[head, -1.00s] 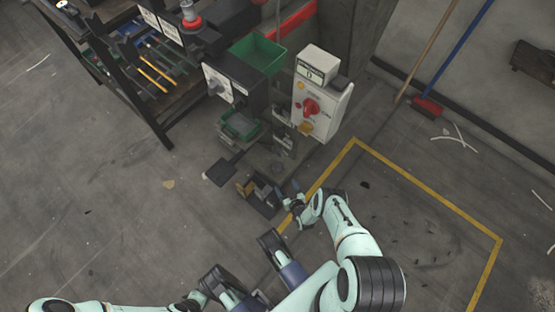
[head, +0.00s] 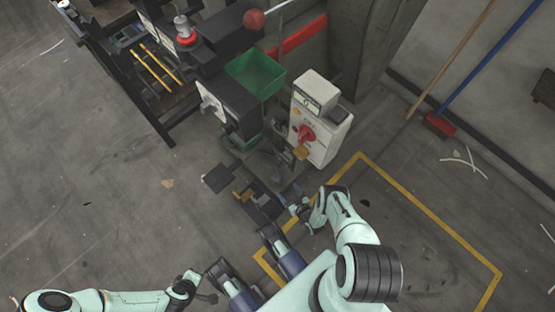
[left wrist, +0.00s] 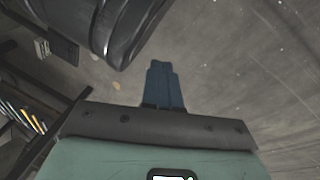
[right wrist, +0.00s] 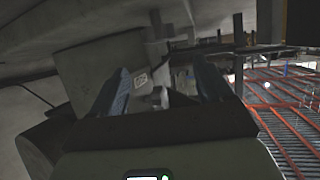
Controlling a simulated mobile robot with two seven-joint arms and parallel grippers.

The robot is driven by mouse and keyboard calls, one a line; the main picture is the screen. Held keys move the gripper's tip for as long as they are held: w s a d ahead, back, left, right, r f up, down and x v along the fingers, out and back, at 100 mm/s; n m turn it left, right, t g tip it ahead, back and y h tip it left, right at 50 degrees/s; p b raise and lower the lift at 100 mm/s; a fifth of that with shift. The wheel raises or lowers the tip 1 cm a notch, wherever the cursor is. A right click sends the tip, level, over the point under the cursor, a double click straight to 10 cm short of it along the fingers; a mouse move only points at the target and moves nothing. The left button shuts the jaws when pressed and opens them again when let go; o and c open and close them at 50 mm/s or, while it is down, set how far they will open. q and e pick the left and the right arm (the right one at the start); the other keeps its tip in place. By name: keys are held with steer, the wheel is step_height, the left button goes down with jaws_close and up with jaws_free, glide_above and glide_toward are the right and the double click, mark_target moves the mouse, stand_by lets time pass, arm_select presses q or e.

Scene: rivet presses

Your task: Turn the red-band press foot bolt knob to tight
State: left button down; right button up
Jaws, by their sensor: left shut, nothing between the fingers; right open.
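A press with a red band (head: 303,35) on its frame stands at top centre in the head view. My right gripper (head: 252,191) is low in front of its base, near the floor. In the right wrist view my right gripper (right wrist: 163,85) has its two fingers apart. A small grey piece that looks like a knob (right wrist: 160,98) shows between them, apart from both fingers as far as I can tell. In the head view the gripper hides that spot. My left gripper (left wrist: 163,85) is shut and empty, away from the press, at lower left in the head view.
A white control box (head: 318,125) with a red switch stands right of the press. A green bin (head: 256,75) and a dark flat plate (head: 220,177) are nearby. A tool rack (head: 140,70) is at upper left. Yellow floor tape (head: 430,214) borders clear floor at right.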

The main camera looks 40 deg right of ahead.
mark_target(277, 178)
steer(key=b+x, duration=0.4)
steer(key=x, duration=0.6)
steer(key=shift+b, duration=0.3)
arm_select(q)
steer(key=s+a+f+g, duration=0.1)
steer(key=s+f+g, duration=0.3)
steer(key=s+f, duration=0.3)
steer(key=shift+s+a+n, duration=0.2)
steer(key=shift+s+n, duration=0.2)
steer(key=shift+s, duration=1.45)
arm_select(e)
steer(key=shift+w+d+f, duration=0.1)
steer(key=shift+w+d, duration=0.05)
steer(key=shift+w, duration=0.2)
arm_select(q)
steer(key=shift+f, duration=0.1)
arm_select(e)
steer(key=c, duration=1)
